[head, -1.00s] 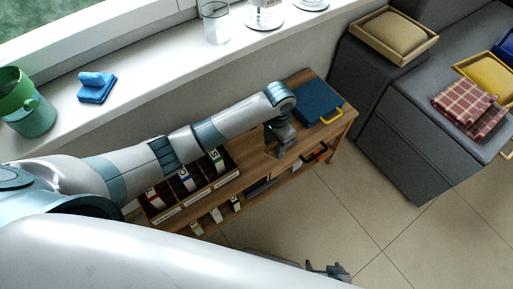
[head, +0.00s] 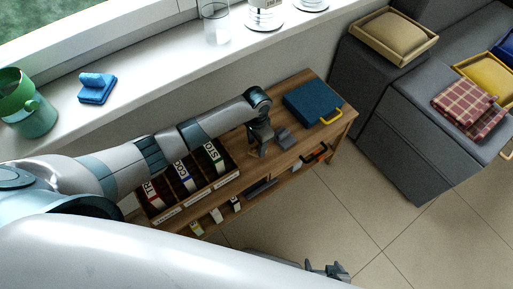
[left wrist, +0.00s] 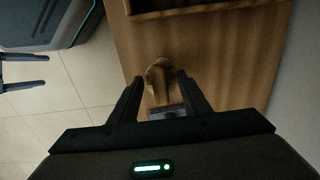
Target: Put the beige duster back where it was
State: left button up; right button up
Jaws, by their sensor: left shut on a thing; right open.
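My left gripper (head: 260,146) is low over the wooden bench top, left of the blue box. In the left wrist view its two dark fingers (left wrist: 160,88) close in on a small beige-brown piece, which I take for the beige duster (left wrist: 158,76). Only part of it shows, and I cannot tell whether it touches the wood. My right gripper (head: 328,272) is open and empty, low over the floor, away from the bench.
The wooden bench (head: 315,85) holds a blue box (head: 311,101) with a yellow handle and a tray of labelled binders (head: 190,182). A grey sofa (head: 415,130) stands to the right.

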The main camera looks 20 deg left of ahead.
aim_at(257, 149)
pick_arm(q)
jog(key=shift+f, duration=1.4)
jog(key=shift+f, duration=0.15)
jog(key=o, duration=0.9)
jog(key=shift+o, duration=0.2)
notch_tip(257, 149, up, 12)
jog(key=shift+f, duration=0.2)
jog(key=shift+r+p, duration=0.3)
jog(key=shift+r, duration=0.05)
